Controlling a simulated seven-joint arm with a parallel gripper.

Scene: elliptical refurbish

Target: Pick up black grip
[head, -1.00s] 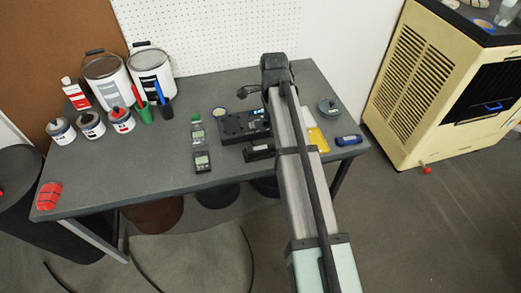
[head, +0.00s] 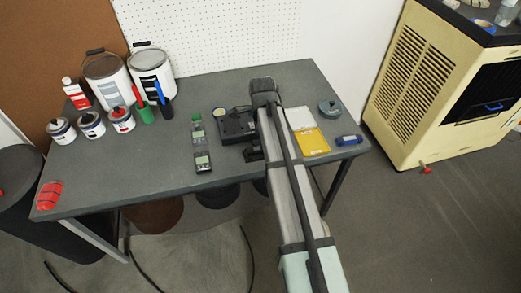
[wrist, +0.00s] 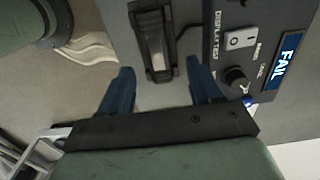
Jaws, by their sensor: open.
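The black grip (wrist: 155,45), a dark elongated piece with a pale grey strip along its middle, lies on the grey table. In the wrist view it is at the upper middle, ahead of and between my fingertips. In the head view a black piece that looks like it (head: 252,154) shows just left of my arm, near the table's front. My gripper (wrist: 160,65) is open, with two dark blue fingers apart and nothing held. The fingertips flank the near end of the grip, but I cannot tell the height gap. My gripper is hidden behind my arm in the head view.
A black test box (head: 236,126) with a FAIL display (wrist: 288,60) stands close to the right of the grip in the wrist view. Paint cans (head: 107,78) stand back left.

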